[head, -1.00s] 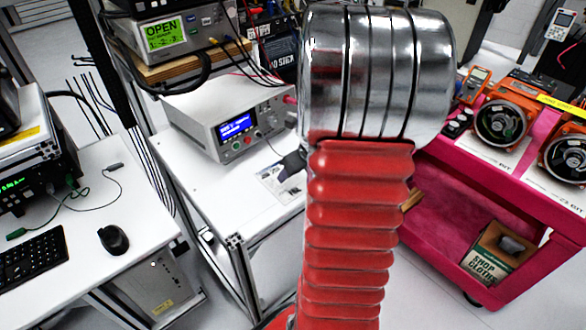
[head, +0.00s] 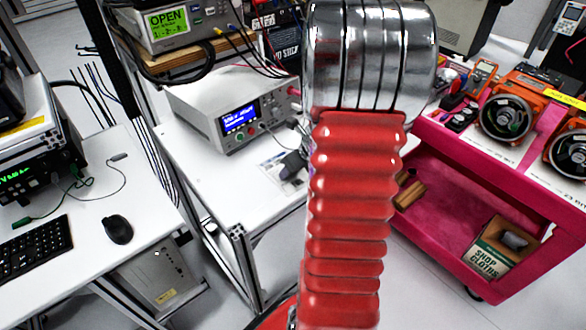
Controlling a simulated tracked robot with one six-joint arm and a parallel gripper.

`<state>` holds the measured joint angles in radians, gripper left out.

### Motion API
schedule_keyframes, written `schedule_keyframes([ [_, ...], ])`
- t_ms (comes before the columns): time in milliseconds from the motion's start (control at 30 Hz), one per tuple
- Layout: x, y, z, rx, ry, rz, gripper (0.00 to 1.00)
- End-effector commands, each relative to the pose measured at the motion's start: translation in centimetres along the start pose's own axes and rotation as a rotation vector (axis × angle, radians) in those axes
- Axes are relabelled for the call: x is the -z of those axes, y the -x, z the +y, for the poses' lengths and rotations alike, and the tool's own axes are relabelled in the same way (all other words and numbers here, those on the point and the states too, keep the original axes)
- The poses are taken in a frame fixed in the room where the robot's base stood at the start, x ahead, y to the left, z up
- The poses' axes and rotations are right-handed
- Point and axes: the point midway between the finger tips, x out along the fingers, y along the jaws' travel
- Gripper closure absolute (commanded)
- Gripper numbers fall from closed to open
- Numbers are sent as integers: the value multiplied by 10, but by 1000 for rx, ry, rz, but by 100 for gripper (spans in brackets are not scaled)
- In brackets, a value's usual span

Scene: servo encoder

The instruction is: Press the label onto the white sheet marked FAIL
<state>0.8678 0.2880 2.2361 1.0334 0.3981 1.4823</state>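My red ribbed arm with its chrome end blocks the middle of the head view, and my gripper is not visible. I cannot make out a sheet marked FAIL or the label. A pale printed sheet (head: 270,164) lies on the white bench beside my arm, with a dark object (head: 293,164) over its right part; its print is too small to read. Two white sheets lie on the pink cart top, one under the nearer-left orange unit (head: 489,149) and one under the right orange unit (head: 553,183); their print is not readable as FAIL.
The white bench (head: 215,190) carries a grey power supply (head: 190,95). The pink cart (head: 440,205) stands right, with orange units (head: 505,112), a multimeter (head: 482,78) and shop cloths box (head: 490,255). A left desk (head: 110,200) holds a mouse (head: 117,229) and keyboard (head: 38,247).

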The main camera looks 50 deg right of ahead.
Motion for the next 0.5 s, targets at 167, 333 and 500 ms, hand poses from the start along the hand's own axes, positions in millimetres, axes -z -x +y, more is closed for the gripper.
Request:
schedule_keyframes([
  [167,2,-1,1,-2,-1,4,56],
  [333,3,-2,1,-3,-1,5,44],
  [500,4,-2,2,-6,-1,7,39],
])
